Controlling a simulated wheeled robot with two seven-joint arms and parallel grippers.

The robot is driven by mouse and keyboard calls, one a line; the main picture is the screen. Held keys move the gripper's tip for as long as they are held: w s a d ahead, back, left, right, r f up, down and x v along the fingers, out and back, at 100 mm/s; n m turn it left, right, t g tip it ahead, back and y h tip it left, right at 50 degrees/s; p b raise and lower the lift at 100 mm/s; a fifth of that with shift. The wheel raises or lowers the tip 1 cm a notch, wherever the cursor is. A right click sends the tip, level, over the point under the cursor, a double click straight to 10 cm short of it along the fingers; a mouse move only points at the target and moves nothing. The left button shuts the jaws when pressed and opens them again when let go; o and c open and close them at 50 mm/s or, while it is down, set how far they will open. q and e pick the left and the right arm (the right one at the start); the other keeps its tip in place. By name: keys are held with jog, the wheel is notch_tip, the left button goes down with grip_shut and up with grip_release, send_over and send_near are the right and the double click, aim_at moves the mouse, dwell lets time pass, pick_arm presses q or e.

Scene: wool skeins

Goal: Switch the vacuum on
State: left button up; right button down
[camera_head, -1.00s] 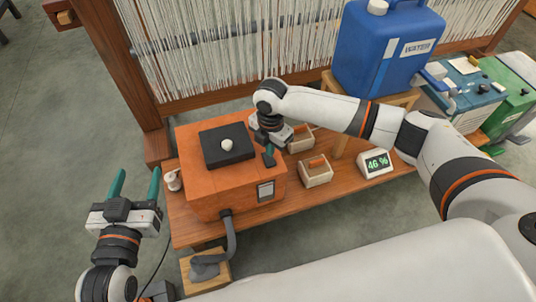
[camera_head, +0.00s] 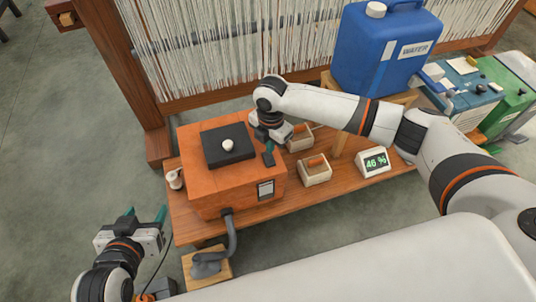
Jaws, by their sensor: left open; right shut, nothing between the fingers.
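An orange box (camera_head: 205,185) stands on a low wooden bench, with a black square plate (camera_head: 213,155) and a small white knob (camera_head: 227,145) on top. A dark grey hose (camera_head: 231,240) runs from its front down to a grey piece (camera_head: 207,263). A pale rectangular panel (camera_head: 266,189) with a dark frame is on its front face; its state is too small to read. My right gripper (camera_head: 269,154) is shut and empty at the right edge of the box top; I cannot tell if it touches. My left gripper (camera_head: 146,215) is open and empty, left of the bench.
Two small wooden holders (camera_head: 314,172) (camera_head: 300,139) and a display reading 46 % (camera_head: 374,162) stand right of the box. A blue water canister (camera_head: 385,50) is behind on a stand. A white spool (camera_head: 175,179) is at the left. A loom (camera_head: 118,60) closes the back.

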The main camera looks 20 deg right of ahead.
pick_arm(q)
jog(key=s+f+g, duration=0.1)
jog(key=s+a+f+g, duration=0.1)
jog(key=s+g+p, duration=0.1)
jog(key=s, duration=0.1)
jog(key=shift+a+f+y, duration=0.25)
jog(key=shift+f+y, duration=0.15)
pick_arm(e)
jog(key=shift+r, duration=0.45)
